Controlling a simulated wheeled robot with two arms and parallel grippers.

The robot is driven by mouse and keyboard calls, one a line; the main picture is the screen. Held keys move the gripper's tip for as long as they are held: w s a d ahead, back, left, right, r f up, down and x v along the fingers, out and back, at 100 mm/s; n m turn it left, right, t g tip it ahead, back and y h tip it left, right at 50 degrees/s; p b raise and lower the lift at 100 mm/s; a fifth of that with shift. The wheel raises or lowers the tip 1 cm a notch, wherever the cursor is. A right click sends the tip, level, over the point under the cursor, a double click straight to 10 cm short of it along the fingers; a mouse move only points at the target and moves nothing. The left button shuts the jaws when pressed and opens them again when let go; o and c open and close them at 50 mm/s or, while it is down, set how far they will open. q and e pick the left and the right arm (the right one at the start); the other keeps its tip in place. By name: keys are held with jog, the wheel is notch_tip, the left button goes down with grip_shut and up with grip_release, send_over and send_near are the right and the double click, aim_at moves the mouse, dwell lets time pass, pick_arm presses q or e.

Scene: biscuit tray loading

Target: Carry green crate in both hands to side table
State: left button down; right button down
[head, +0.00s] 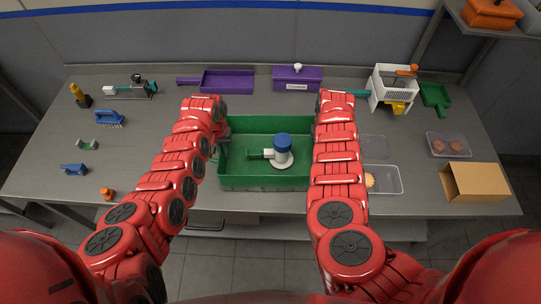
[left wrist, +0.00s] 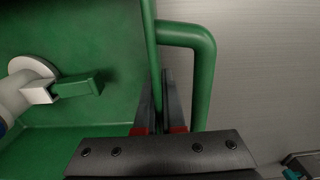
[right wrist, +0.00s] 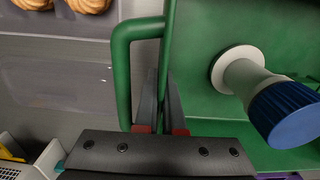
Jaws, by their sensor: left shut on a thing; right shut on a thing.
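The green crate (head: 265,183) is upright on the grey worktop near its front edge, between my arms. Inside it lies a white tool with a blue cap (head: 282,141) and a green block-like part. My left gripper (head: 222,145) is shut on the crate's left wall; the left wrist view shows its fingers (left wrist: 155,112) either side of the wall, inside the handle loop (left wrist: 206,75). In the right wrist view my right gripper (right wrist: 163,112) is likewise shut on the opposite wall. In the head view the right arm mostly hides that hand. I cannot make out a separate side table.
Purple containers (head: 228,82) stand behind the crate. A white basket (head: 392,88), a clear tray with biscuits (head: 388,180) and a cardboard box (head: 474,183) are at right. A shelf (head: 500,27) overhangs the far right.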

pick_arm(q)
jog(key=shift+r, duration=0.2)
pick_arm(e)
jog(key=shift+r, duration=0.15)
